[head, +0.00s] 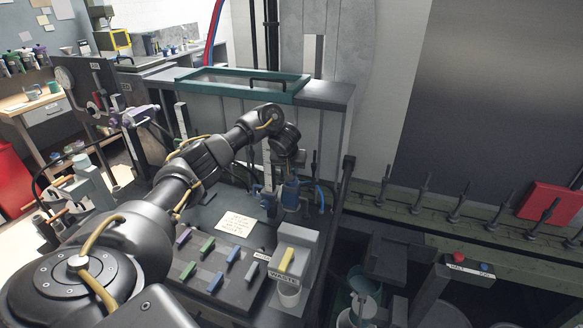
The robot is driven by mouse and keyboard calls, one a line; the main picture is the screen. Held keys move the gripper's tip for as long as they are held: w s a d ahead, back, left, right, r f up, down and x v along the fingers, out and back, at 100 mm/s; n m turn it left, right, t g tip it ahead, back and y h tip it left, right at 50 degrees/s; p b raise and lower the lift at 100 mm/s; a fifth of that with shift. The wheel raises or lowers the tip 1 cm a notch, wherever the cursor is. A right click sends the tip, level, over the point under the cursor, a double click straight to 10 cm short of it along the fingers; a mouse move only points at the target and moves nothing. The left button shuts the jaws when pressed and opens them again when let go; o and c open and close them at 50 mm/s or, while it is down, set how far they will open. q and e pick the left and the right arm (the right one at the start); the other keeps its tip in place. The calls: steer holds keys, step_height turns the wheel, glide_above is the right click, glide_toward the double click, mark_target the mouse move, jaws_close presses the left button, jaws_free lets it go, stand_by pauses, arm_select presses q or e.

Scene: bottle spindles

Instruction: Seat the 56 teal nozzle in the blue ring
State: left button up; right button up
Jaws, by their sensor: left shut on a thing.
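My left arm reaches across from the left, and its wrist bends down at the back of the dark bench. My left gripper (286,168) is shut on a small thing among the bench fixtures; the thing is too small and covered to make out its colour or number. A blue fixture (291,194) stands right by the gripper; I cannot tell whether its blue part is the ring, or whether the held thing touches it. I cannot pick out the teal nozzle for certain. My right gripper is out of view.
A dark rack in front holds several coloured pieces, among them purple (183,236), green (207,244) and blue (215,282). A row of dark spindles (459,208) runs along the right.

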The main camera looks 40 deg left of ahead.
arm_select(q)
steer(key=shift+s+d+f, duration=0.1)
steer(key=shift+s+f, duration=0.05)
steer(key=shift+f, duration=0.15)
steer(key=shift+f, duration=0.1)
steer(key=o, duration=0.5)
steer(key=shift+f, duration=0.1)
steer(key=o, duration=0.5)
steer(key=shift+o, duration=0.2)
steer(key=shift+r, duration=0.2)
steer(key=shift+r, duration=0.1)
